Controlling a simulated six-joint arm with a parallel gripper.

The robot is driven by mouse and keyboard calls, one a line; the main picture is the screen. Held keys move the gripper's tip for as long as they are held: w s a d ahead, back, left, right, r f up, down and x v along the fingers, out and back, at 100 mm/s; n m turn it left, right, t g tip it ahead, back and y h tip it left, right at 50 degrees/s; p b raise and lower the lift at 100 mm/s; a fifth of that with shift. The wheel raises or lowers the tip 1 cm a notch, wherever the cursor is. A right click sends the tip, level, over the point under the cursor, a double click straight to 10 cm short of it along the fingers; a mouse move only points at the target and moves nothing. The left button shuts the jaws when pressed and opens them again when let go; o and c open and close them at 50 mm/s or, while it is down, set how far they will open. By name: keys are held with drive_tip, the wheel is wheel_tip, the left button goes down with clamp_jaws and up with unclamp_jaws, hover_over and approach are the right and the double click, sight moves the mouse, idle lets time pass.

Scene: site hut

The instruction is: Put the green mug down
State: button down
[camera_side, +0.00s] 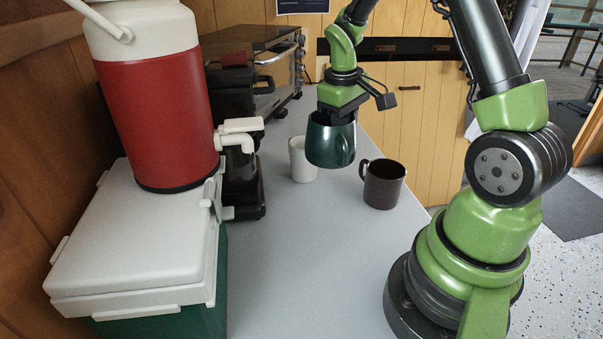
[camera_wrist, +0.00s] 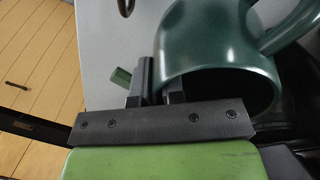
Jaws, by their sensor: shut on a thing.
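The green mug (camera_side: 330,145) hangs upright from my gripper (camera_side: 341,112) in the side view. Its base is above the counter, since it overlaps the white cup behind it while ending higher in the picture. The lower parts of the fingers are partly hidden.
A white cup (camera_side: 302,160) stands just behind the green mug, and a dark brown mug (camera_side: 384,184) to its right. The grey counter (camera_side: 300,260) is clear in front. A red and white drinks cooler (camera_side: 158,110) on a cool box (camera_side: 135,250) and a black coffee machine (camera_side: 242,190) line the left.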

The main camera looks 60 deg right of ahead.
drive_tip(key=w+a, duration=0.6)
drive_tip(key=f, duration=1.1)
drive_tip(key=shift+s+d, duration=0.2)
drive_tip(key=shift+s, duration=0.05)
drive_tip(key=shift+w+a+f, duration=0.15)
drive_tip(key=shift+w+f, duration=0.05)
drive_tip(key=shift+f, duration=0.05)
drive_tip(key=shift+f, duration=0.1)
drive_tip(key=c, duration=1.2)
unclamp_jaws()
drive_tip(key=shift+o, duration=0.7)
wheel_tip(320, 180, up, 8)
drive_tip(key=a, duration=0.1)
drive_tip(key=shift+f, duration=0.15)
